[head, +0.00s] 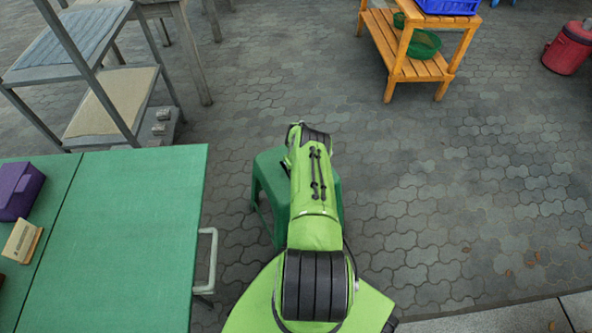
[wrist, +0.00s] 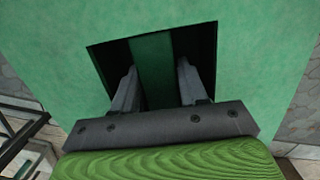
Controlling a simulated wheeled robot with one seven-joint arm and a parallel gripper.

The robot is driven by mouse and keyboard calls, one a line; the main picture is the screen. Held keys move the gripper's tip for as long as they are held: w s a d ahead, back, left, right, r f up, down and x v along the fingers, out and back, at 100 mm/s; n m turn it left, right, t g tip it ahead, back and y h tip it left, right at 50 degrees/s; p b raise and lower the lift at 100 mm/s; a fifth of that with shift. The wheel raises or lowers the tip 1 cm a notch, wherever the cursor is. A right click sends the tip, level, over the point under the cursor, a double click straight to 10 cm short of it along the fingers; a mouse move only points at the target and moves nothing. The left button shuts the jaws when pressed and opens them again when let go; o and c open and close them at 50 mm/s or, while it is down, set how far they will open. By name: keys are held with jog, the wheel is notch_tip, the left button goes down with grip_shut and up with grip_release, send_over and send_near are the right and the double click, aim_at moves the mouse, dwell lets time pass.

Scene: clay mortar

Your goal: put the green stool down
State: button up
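The green stool (head: 270,180) is in the middle of the head view, upright, with my arm covering much of its seat and legs. In the wrist view its seat (wrist: 60,50) fills most of the picture, with a dark square opening crossed by a green bar (wrist: 153,70). My gripper (wrist: 156,75) reaches into the opening with one finger on each side of this bar. The fingers appear closed on the bar. Whether the feet touch the paving cannot be told.
A green table (head: 130,240) with a metal side handle (head: 209,262) stands close on the left. A wooden shelf (head: 410,65) is behind at right, and a red container (head: 568,48) at far right. The paving (head: 440,200) right of the stool is clear.

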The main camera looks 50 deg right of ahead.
jog(key=o, duration=0.3)
jog(key=shift+o, duration=0.2)
jog(key=shift+r, duration=0.1)
